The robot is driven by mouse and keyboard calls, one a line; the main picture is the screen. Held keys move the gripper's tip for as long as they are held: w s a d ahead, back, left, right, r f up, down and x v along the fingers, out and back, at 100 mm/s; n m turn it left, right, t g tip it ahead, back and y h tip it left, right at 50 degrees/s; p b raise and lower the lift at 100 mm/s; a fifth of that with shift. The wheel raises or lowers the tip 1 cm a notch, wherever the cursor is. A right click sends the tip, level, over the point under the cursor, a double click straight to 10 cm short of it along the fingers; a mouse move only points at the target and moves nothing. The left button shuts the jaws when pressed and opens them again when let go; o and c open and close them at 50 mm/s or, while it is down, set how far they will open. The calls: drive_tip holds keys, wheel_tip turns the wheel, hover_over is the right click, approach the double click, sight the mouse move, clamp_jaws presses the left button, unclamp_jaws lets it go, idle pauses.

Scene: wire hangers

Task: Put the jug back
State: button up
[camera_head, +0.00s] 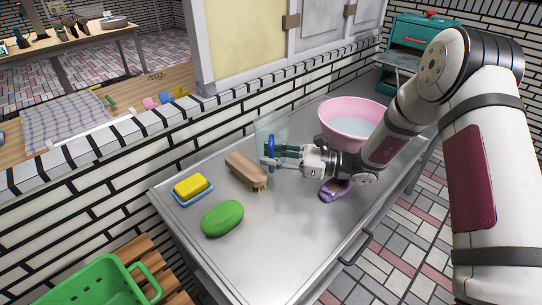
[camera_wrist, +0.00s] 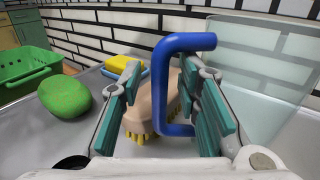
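The jug (camera_head: 272,128) is clear and see-through, with a blue handle (camera_head: 271,147), and stands at the back edge of the metal table. In the wrist view the blue handle (camera_wrist: 160,85) is upright between my fingers, and the clear jug body (camera_wrist: 262,65) is to the right. My gripper (camera_head: 274,156) is at the handle. In the wrist view my gripper (camera_wrist: 158,95) has its green-padded fingers apart on either side of the handle, with a visible gap on the left. Contact on the right side is unclear.
The metal table (camera_head: 275,235) also holds a wooden brush (camera_head: 246,169), a yellow sponge on a blue dish (camera_head: 191,187), green soap (camera_head: 222,218), a purple item (camera_head: 335,190) and a pink basin (camera_head: 352,118) of water. A green crate (camera_head: 95,285) stands front left. The table's front middle is clear.

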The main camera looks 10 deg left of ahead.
drive_tip(key=d, duration=1.1)
drive_tip(key=shift+s+d, duration=0.3)
drive_tip(key=shift+s, duration=0.15)
drive_tip(key=s+r+n+g+h, duration=0.5)
drive_tip(key=s+r+n+h, duration=0.3)
drive_tip(key=s+r+n, duration=0.75)
drive_tip(key=s+d+n+t+h, duration=0.1)
drive_tip(key=s+d+h, duration=0.4)
drive_tip(key=s, duration=0.5)
drive_tip(key=s+d+r+n+t+h, duration=0.1)
drive_tip(key=s+d+t+h, duration=0.3)
drive_tip(key=s+d, duration=0.5)
drive_tip(key=shift+s+d+n+t+h, duration=0.3)
drive_tip(key=shift+s+n+h, duration=0.3)
drive_tip(key=shift+s, duration=0.45)
wheel_tip(320, 180, up, 13)
drive_tip(key=t+p, duration=0.2)
drive_tip(key=p, duration=1)
drive_tip(key=shift+d+r, duration=0.15)
drive_tip(key=shift+d, duration=0.05)
